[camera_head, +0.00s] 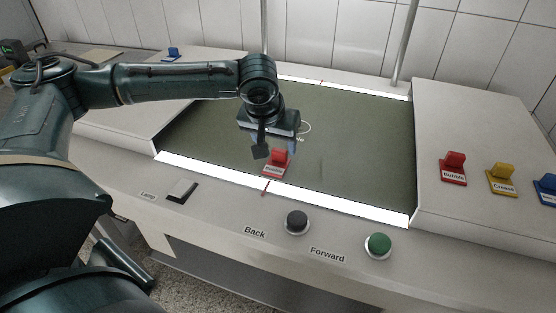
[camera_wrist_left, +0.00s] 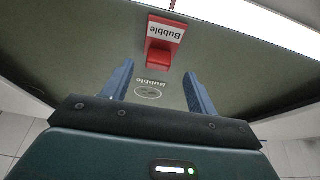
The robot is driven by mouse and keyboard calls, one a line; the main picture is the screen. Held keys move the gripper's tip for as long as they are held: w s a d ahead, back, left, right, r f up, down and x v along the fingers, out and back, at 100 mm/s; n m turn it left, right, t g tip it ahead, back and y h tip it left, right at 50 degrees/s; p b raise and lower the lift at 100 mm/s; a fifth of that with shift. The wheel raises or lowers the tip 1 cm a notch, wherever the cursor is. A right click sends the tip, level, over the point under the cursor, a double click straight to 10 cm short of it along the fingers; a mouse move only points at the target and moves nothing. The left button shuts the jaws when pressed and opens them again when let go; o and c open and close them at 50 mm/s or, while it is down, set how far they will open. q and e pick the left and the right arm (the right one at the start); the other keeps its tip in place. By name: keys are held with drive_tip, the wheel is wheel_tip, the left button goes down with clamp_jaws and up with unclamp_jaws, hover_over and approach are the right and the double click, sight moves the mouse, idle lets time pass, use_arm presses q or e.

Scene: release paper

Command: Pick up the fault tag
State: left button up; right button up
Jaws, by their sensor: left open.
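A red fault tag (camera_head: 276,162) labelled "Bubble" stands on the dark green sheet (camera_head: 360,150) near its front edge. The tag also shows at the top of the left wrist view (camera_wrist_left: 163,40), beyond the fingertips. My left gripper (camera_head: 268,146) is over the sheet, just behind the tag in the head view. Its two blue fingers (camera_wrist_left: 158,85) are apart with nothing between them but the sheet, where a printed circle mark (camera_wrist_left: 149,92) and the word "Bubble" show. My right gripper is out of view.
On the right ledge stand a red "Bubble" tag (camera_head: 453,168), a yellow "Crease" tag (camera_head: 502,178) and a blue tag (camera_head: 547,189). Another blue tag (camera_head: 172,54) is at the back left. A lamp switch (camera_head: 182,190), black Back button (camera_head: 297,222) and green Forward button (camera_head: 378,245) line the front.

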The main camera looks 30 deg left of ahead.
sight(278, 152)
use_arm(q)
drive_tip(key=x, duration=0.3)
drive_tip(key=shift+w+d+f, duration=0.1)
drive_tip(key=shift+w+f, duration=0.1)
drive_tip(key=shift+f, duration=0.15)
drive_tip(key=shift+c, duration=0.6)
drive_tip(key=c, duration=0.9)
drive_tip(key=shift+c, duration=0.2)
